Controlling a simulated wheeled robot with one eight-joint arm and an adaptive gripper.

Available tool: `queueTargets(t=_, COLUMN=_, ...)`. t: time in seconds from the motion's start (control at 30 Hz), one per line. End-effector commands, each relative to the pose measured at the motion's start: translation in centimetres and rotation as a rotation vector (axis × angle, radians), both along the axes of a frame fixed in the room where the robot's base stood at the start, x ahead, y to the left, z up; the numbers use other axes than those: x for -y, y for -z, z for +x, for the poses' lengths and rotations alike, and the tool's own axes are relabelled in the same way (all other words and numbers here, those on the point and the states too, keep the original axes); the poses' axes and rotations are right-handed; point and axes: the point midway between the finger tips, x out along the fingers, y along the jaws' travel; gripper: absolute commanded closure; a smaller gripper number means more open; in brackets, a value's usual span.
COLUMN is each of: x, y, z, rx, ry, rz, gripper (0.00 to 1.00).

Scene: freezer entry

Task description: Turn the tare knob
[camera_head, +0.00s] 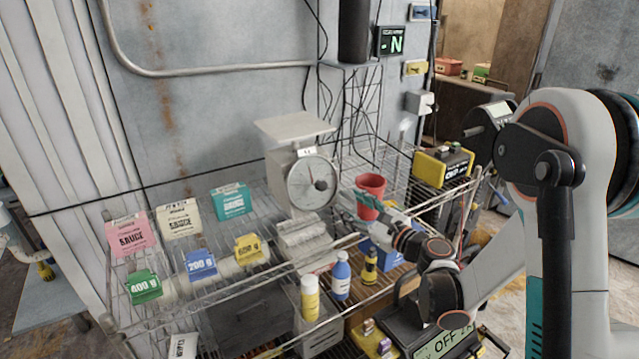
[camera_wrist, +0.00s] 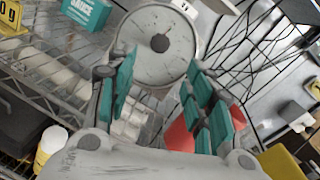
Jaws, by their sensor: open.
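A grey scale (camera_head: 292,165) with a flat top pan stands on the wire shelf, its round white dial (camera_head: 313,184) facing my arm. The dial (camera_wrist: 150,62) fills the upper middle of the wrist view. A dark round hub (camera_wrist: 159,43) sits at its centre; I cannot tell whether this is the tare knob. My gripper (camera_head: 349,204) is just right of and in front of the dial in the head view. In the wrist view, the teal fingers of my gripper (camera_wrist: 160,65) are spread wide, with nothing between them and the dial beyond.
A red cup (camera_head: 371,185) stands close behind my gripper; it shows beside the right finger in the wrist view (camera_wrist: 180,134). Stacked grey blocks (camera_head: 301,236) lie below the dial. Sauce and weight cards, including a teal one (camera_head: 231,202), occupy the shelf's left.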

Motion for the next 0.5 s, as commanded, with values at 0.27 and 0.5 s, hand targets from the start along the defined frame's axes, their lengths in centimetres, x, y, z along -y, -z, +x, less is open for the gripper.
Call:
queueTargets(t=0.27, x=-3.2, y=0.2, z=3.4, rx=-0.002, ry=-0.004, rz=0.0, gripper=0.52)
queueTargets(t=0.5, x=-6.3, y=0.2, z=6.9, rx=-0.002, ry=-0.002, rz=-0.001, gripper=0.52)
